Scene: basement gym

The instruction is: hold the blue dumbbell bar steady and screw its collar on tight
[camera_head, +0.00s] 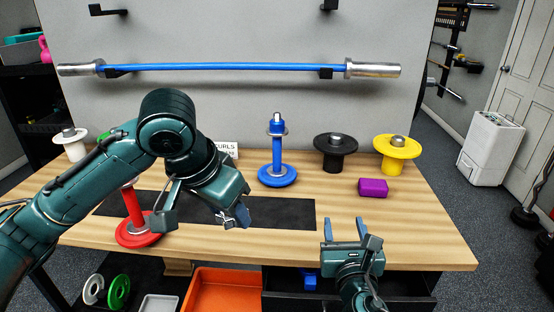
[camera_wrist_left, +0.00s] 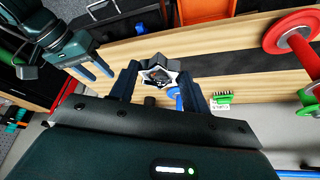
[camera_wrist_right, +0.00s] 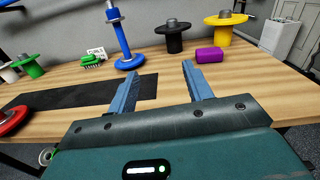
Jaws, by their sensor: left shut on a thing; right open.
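The blue dumbbell bar (camera_head: 277,153) stands upright on its round blue base at the back middle of the table, with a grey ring near its top. It also shows in the right wrist view (camera_wrist_right: 122,42). My left gripper (camera_head: 238,216) is shut on a dark star-shaped collar (camera_wrist_left: 158,72), in front of and left of the bar, apart from it.
A red stand (camera_head: 136,235) is at the left, partly behind my left arm. A black stand (camera_head: 335,150), a yellow stand (camera_head: 397,152) and a purple block (camera_head: 373,187) are at the right. A dark mat (camera_head: 290,214) lies in the middle. An orange bin (camera_head: 228,290) is below.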

